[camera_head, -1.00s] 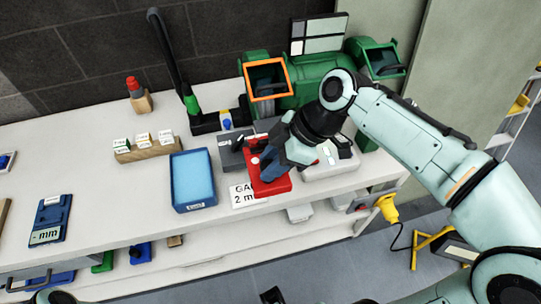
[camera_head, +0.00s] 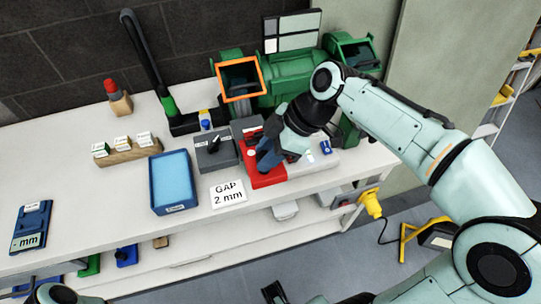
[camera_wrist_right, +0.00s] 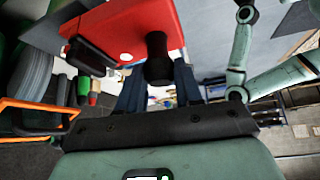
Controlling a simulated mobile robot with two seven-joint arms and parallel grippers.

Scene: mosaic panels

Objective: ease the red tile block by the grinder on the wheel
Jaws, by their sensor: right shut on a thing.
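The red tile block (camera_head: 264,179) is low over or on the bench below the green grinder (camera_head: 290,74), in the head view. My right gripper (camera_head: 270,156) is above it and covers part of it. In the right wrist view the block (camera_wrist_right: 118,30) fills the upper middle, with a black knob between the fingers of my right gripper (camera_wrist_right: 157,80), which is shut on it. A grey wheel (camera_wrist_right: 27,80) is at the left there, apart from the block in the picture.
A grey box with a black lever (camera_head: 215,155) stands left of the block. A "GAP 2 mm" card (camera_head: 228,194) lies in front. A blue tray (camera_head: 173,182) is farther left. An orange-framed guard (camera_head: 240,78) sticks out from the grinder.

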